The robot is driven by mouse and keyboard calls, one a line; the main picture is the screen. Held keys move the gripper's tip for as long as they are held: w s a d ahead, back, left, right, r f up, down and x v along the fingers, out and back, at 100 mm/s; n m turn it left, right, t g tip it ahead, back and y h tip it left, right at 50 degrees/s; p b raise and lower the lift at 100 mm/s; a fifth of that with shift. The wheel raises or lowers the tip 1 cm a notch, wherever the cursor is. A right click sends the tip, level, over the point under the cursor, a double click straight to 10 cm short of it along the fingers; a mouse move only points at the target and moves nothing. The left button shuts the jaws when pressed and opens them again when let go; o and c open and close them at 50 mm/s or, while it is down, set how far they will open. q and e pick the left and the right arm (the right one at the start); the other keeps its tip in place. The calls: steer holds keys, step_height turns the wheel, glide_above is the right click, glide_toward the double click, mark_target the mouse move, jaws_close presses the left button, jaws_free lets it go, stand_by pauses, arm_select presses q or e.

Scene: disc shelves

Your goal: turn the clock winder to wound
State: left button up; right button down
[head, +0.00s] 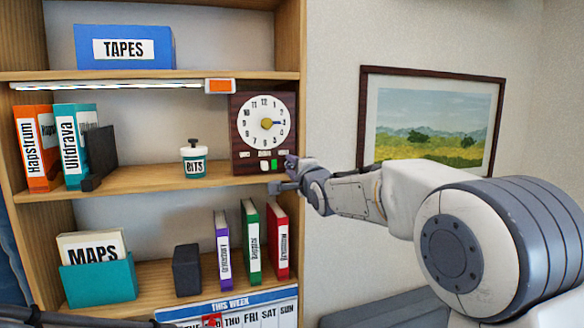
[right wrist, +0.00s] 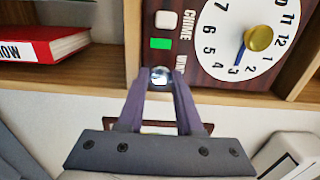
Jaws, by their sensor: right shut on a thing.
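The clock (head: 240,139) is a dark wood box with a white dial, standing on the middle shelf at its right end. It fills the top right of the right wrist view (right wrist: 210,75). The winder (right wrist: 160,76) is a small silvery knob below the green mark (right wrist: 160,43) and beside a partly covered label. My right gripper (head: 282,174) is at the clock's lower right corner, its two fingers (right wrist: 160,82) shut on the winder. In the head view the gripper hides the winder. A dark part of my left arm shows at the bottom left; its jaws are not clear.
A jar labelled BITS (head: 194,168) stands left of the clock. A light strip (head: 110,86) with an orange end runs under the upper shelf. Books (head: 278,237) stand on the lower shelf. A framed picture (head: 368,95) hangs on the wall behind my right arm.

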steer(key=c, duration=0.6)
jaws_free()
steer(key=shift+s+d+f+b, duration=0.1)
steer(key=shift+s+d+b, duration=0.05)
steer(key=shift+s+b, duration=0.2)
steer(key=b+v, duration=0.4)
steer(key=v, duration=0.5)
steer(key=shift+s+d, duration=0.15)
steer(key=shift+s, duration=0.2)
